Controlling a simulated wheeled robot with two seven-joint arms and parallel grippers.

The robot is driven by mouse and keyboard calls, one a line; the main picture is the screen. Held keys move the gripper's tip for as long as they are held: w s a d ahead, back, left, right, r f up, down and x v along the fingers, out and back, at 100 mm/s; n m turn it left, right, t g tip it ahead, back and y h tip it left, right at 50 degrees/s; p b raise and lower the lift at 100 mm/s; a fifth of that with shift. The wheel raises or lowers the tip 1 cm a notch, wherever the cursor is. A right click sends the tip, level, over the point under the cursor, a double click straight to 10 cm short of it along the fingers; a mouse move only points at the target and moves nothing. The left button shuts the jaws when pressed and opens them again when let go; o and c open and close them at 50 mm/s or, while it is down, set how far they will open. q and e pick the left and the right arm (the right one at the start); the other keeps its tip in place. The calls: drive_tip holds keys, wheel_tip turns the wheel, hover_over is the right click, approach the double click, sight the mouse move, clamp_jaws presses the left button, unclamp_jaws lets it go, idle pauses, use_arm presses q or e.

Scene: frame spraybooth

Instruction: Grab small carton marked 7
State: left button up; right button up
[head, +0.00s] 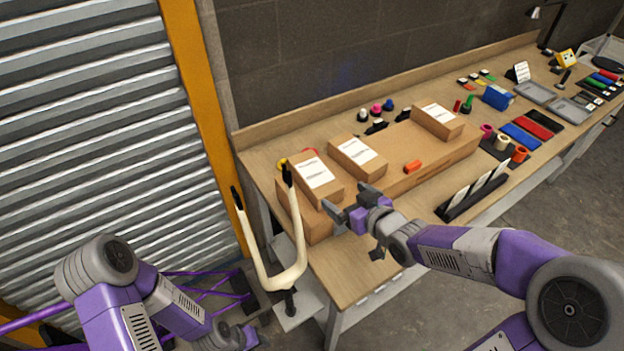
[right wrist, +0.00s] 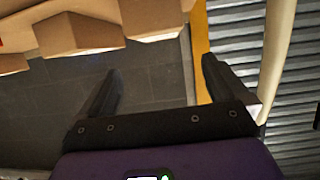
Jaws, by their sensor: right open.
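The label print is too small to read, so I cannot tell which is marked 7. My right gripper (head: 347,200) is open and empty, just right of the left carton, near the bench's front edge. In the right wrist view the open fingers (right wrist: 162,82) have nothing between them, and cartons (right wrist: 78,32) show beyond. My left arm is at lower left; its gripper's jaws cannot be made out.
A cream forked frame (head: 276,284) stands upright left of the bench's end. A black rack (head: 470,195) stands near the front edge. Spools, trays and tools fill the bench's far right.

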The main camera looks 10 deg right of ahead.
sight(324, 183)
drive_tip(key=b+x, duration=0.1)
drive_tip(key=x, duration=0.3)
drive_tip(key=f+b+x, duration=0.1)
drive_tip(key=x, duration=0.3)
drive_tip(key=shift+s+d+f, duration=0.15)
drive_tip(key=shift+s+d, duration=0.05)
drive_tip(key=shift+x, duration=2.9)
use_arm(q)
drive_tip(key=f, duration=0.1)
drive_tip(key=w+f, duration=0.1)
drive_tip(key=f, duration=0.1)
drive_tip(key=shift+w+f, duration=0.1)
drive_tip(key=shift+f, duration=0.05)
use_arm(e)
drive_tip(key=c, duration=1)
drive_tip(key=shift+c, duration=0.2)
